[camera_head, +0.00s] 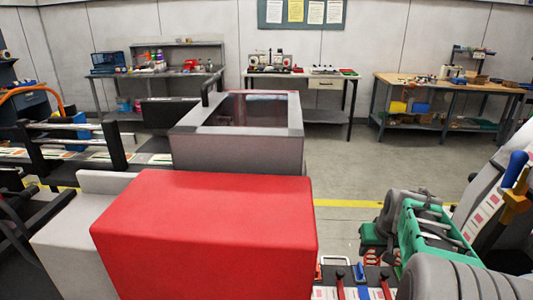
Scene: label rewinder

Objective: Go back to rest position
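My gripper is not clearly visible in the head view, so its pose and opening cannot be seen. A large red box-shaped cover (205,230) fills the lower middle. Behind it stands a grey machine housing with a dark window on top (240,145). To its left, a line of dark rails and rollers (75,140) carries printed label strips. At the lower right are a green frame (432,235) and grey rounded parts (462,280); I cannot tell what these grey parts belong to.
A blue handle (514,168) stands at the right. Several tools (350,282) lie at the bottom right. Workbenches stand along the back wall: left (150,73), middle (300,75) and wooden-topped right (450,85). Grey floor (350,170) with a yellow line is open between.

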